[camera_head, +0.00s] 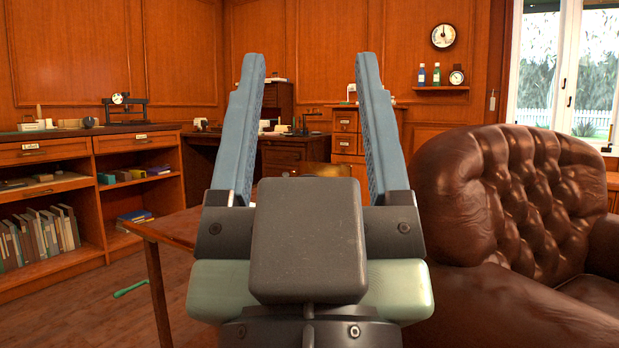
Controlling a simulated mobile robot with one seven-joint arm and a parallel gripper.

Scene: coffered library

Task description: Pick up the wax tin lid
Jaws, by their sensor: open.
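My gripper (308,72) is in the middle of the camera view, with its two blue-grey fingers wide apart and pointing up and away. It is open and nothing is between the fingers. I cannot make out a wax tin lid in this view. Small items on the far desk (202,142) are too small to tell apart. My gripper body hides part of the wooden table (178,229) just behind it.
A brown leather armchair (480,200) fills the right side. A wooden shelf unit (95,205) with books stands along the left. Drawers (346,140) stand at the back wall. Some wooden floor (90,310) is free at the lower left.

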